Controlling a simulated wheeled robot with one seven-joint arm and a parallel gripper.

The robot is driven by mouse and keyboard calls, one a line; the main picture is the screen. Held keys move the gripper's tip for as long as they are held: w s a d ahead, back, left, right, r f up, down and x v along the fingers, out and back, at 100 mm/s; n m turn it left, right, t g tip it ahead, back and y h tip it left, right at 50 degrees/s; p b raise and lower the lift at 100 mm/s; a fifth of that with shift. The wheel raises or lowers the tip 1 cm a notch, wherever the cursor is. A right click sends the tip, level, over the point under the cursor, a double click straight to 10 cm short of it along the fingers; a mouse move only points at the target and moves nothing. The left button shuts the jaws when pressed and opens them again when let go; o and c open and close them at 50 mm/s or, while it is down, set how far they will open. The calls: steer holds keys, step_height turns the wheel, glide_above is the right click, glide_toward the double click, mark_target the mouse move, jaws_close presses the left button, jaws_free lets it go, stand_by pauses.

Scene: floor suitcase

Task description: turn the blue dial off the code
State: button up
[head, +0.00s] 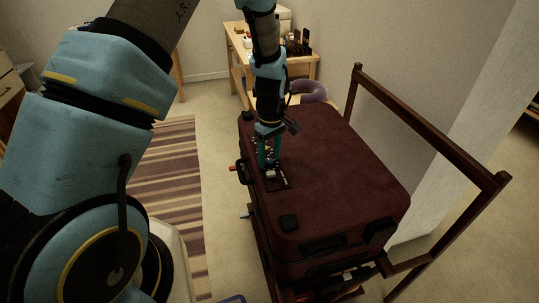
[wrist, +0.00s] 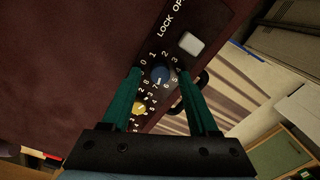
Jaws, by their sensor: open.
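A dark red suitcase (head: 335,190) lies on a wooden rack, with a small lock panel on its top near the left edge. In the wrist view the panel shows a blue dial (wrist: 160,74), a yellow dial (wrist: 140,107) and a pale square button (wrist: 190,43) beside lettering that reads "LOCK" and "OP". White numbers ring the dials. My gripper (wrist: 157,78) is open, its two green fingers on either side of the blue dial. I cannot tell whether they touch it. In the head view my gripper (head: 268,165) points down at the panel, and the dials are too small to make out.
The wooden rack (head: 430,123) has a raised rail on the right. A striped rug (head: 165,180) lies on the floor to the left. A wooden table (head: 240,48) with small items stands behind, near a purple rounded seat (head: 310,88).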

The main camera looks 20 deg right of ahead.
jaws_close()
stand_by(0.3)
steer(key=shift+m, duration=0.4)
steer(key=m+b, duration=0.1)
steer(key=m, duration=0.5)
steer(key=shift+m+b, duration=0.3)
steer(key=shift+m, duration=0.1)
steer(key=m, duration=0.6)
steer(key=shift+s+t, duration=0.1)
steer(key=shift+t, duration=0.2)
steer(key=shift+m, duration=0.4)
jaws_free()
